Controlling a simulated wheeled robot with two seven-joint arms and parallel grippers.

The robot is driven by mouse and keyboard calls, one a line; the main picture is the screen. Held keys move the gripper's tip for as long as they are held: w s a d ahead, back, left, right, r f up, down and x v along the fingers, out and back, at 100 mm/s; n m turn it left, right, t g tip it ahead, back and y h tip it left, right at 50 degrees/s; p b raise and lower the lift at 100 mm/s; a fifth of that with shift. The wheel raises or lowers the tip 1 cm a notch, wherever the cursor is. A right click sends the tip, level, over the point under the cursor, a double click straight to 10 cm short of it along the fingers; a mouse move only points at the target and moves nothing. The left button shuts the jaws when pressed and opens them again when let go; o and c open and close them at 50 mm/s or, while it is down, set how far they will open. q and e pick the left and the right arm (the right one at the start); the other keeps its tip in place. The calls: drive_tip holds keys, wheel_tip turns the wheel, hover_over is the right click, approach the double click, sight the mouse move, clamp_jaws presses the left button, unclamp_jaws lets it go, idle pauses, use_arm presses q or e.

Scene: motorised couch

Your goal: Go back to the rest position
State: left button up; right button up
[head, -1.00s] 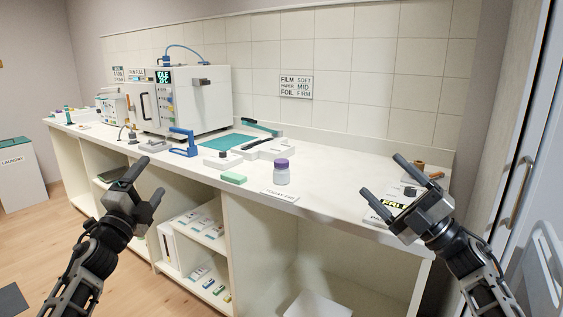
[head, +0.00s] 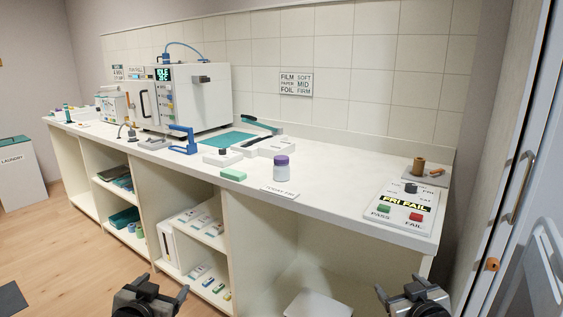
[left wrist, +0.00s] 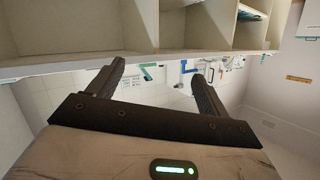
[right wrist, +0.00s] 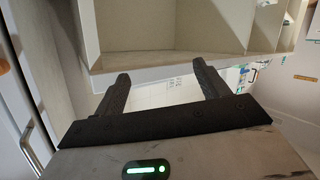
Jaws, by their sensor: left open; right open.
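My left gripper (head: 158,287) is low at the bottom of the head view, in front of the counter and below its top. Its fingers are apart and empty in the left wrist view (left wrist: 160,82). My right gripper (head: 412,291) is at the bottom right of the head view, also below the counter top. Its fingers are apart and empty in the right wrist view (right wrist: 160,88). Neither gripper touches anything that I can see.
The white counter (head: 330,203) bears a purple-lidded jar (head: 281,172), a green block (head: 233,175), a panel with PASS and FAIL buttons (head: 400,207) and a white machine (head: 205,100). Open shelves lie beneath. A door with a handle (head: 521,188) stands at the right.

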use_arm(q)
drive_tip(key=s+d+f+g+h, duration=0.1)
drive_tip(key=s+d+f, duration=0.3)
drive_tip(key=s, duration=0.5)
drive_tip(key=s+d+f+g+h+b, duration=0.1)
drive_tip(key=s+d+f, duration=0.3)
drive_tip(key=s, duration=0.6)
drive_tip(key=s+d+f+g+h+b, duration=0.1)
drive_tip(key=s+d+f, duration=0.3)
drive_tip(key=s, duration=0.5)
drive_tip(key=shift+s+d+n+g, duration=0.15)
drive_tip(key=shift+d+n+g, duration=0.2)
drive_tip(key=shift+n+g, duration=0.05)
use_arm(e)
drive_tip(key=s+a+f+g+y, duration=0.1)
drive_tip(key=s+a+f, duration=0.3)
drive_tip(key=s, duration=0.5)
drive_tip(key=s+a+f+g+y, duration=0.1)
drive_tip(key=s+a+f, duration=0.3)
drive_tip(key=s, duration=0.6)
drive_tip(key=s+a+f+g+y, duration=0.1)
drive_tip(key=s+a+f, duration=0.3)
drive_tip(key=s, duration=0.5)
drive_tip(key=shift+s+a+m+g, duration=0.15)
drive_tip(key=shift+a+m+g, duration=0.2)
drive_tip(key=shift+m+g, duration=0.05)
